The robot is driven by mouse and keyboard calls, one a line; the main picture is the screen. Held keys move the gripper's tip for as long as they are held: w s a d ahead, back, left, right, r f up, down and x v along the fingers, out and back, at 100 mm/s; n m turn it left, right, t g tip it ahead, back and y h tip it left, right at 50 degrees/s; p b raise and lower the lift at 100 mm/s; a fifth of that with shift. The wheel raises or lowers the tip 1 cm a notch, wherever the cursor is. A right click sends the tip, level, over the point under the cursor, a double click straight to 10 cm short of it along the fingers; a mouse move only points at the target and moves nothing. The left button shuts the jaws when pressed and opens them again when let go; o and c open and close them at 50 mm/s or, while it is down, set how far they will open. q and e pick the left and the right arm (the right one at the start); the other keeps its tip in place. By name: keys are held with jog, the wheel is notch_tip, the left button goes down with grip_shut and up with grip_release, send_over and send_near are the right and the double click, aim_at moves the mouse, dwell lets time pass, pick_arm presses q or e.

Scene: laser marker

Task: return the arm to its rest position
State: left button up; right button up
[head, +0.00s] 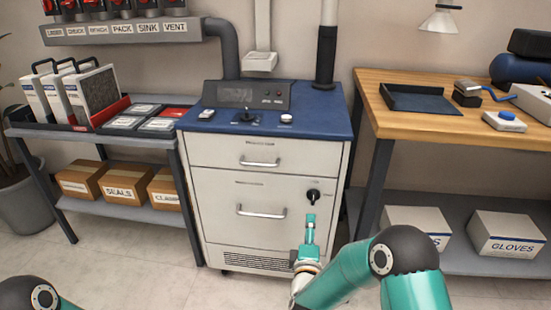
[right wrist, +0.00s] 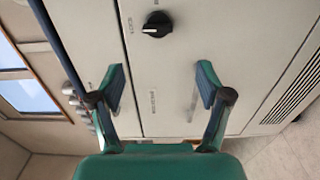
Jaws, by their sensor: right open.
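My right gripper (head: 309,228) is in front of the white cabinet (head: 215,215), just below its black rotary knob (head: 313,196) in the head view. In the right wrist view my right gripper (right wrist: 162,82) is open, with its two teal fingers well apart and nothing between them. The knob (right wrist: 157,24) shows beyond the fingertips there, apart from them. My right arm reaches in from the lower right. Only a joint of my left arm shows at the lower left edge; my left gripper is out of the picture.
The cabinet has a blue top (head: 330,122) with a control panel (head: 246,95) and two drawers with handles. A grey shelf cart (head: 110,137) stands left. A wooden bench (head: 445,105) stands right, with white boxes (head: 505,236) on its lower shelf. Floor shows at left front.

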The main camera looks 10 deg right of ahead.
jog(key=s+d+f+g, duration=0.2)
jog(key=d+f, duration=0.2)
jog(key=d, duration=0.1)
jog(key=s+a+f+m+g+y, duration=0.2)
jog(key=s+f+m+g+y, duration=0.25)
jog(key=s+f, duration=0.7)
jog(key=s+a+f+m+g+y, duration=0.2)
jog(key=s+a+f+m+g, duration=0.15)
jog(key=s, duration=0.35)
jog(key=s+a+f+m+g+y, duration=0.1)
jog(key=s+a+f+m+g, duration=0.15)
jog(key=s+m, duration=0.35)
jog(key=s+a+f+m+g+y, duration=0.2)
jog(key=s+a+f+m+g, duration=0.15)
jog(key=s, duration=0.45)
notch_tip(320, 180, up, 32)
jog(key=p, duration=3.1)
jog(key=shift+w+d+g, duration=0.35)
jog(key=shift+d+g, duration=0.05)
jog(key=shift+d, duration=0.05)
jog(key=shift+n+h, duration=0.25)
